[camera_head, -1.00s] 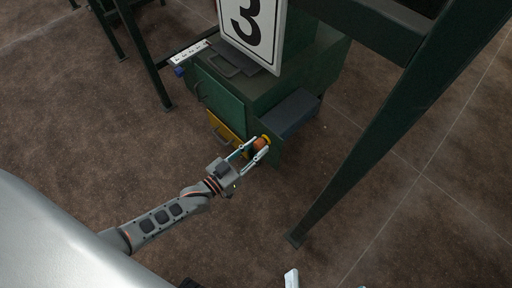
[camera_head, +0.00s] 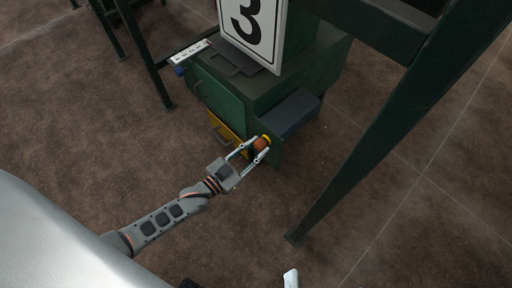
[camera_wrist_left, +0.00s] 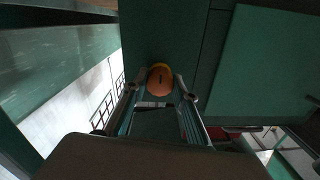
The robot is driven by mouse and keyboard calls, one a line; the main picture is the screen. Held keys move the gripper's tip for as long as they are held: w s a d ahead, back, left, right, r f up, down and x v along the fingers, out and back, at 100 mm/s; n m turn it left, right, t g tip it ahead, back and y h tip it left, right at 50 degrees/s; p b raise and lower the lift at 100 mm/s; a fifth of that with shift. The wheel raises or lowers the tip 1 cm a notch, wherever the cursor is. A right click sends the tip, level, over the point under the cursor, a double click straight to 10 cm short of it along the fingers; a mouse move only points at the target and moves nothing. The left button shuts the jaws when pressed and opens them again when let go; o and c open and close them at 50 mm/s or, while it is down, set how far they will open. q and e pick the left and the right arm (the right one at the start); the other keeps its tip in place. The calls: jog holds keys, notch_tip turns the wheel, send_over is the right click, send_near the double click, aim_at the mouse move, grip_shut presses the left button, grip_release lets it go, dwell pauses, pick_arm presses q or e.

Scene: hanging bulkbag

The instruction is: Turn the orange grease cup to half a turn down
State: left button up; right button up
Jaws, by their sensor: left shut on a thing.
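The orange grease cup (camera_head: 261,144) sticks out from the side of the green cabinet (camera_head: 266,91), with a yellow ring (camera_head: 267,138) behind it. My left gripper (camera_head: 259,148) reaches it from the lower left and is shut on it, one finger on each side. In the left wrist view the cup (camera_wrist_left: 160,80) sits between the fingertips, with a short dark mark on its rounded face. A pale tip at the bottom edge of the head view looks like part of my right gripper (camera_head: 291,279); the rest is cut off.
A yellow panel (camera_head: 226,134) with a handle is left of the cup. A dark box (camera_head: 290,112) juts out to its right. A sign with a 3 (camera_head: 252,30) stands above. A green frame leg (camera_head: 352,160) slants down at right. The brown floor in front is open.

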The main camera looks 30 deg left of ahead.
pick_arm(q)
jog(key=o, duration=1.1)
jog(key=v, duration=1.2)
jog(key=shift+r, duration=0.1)
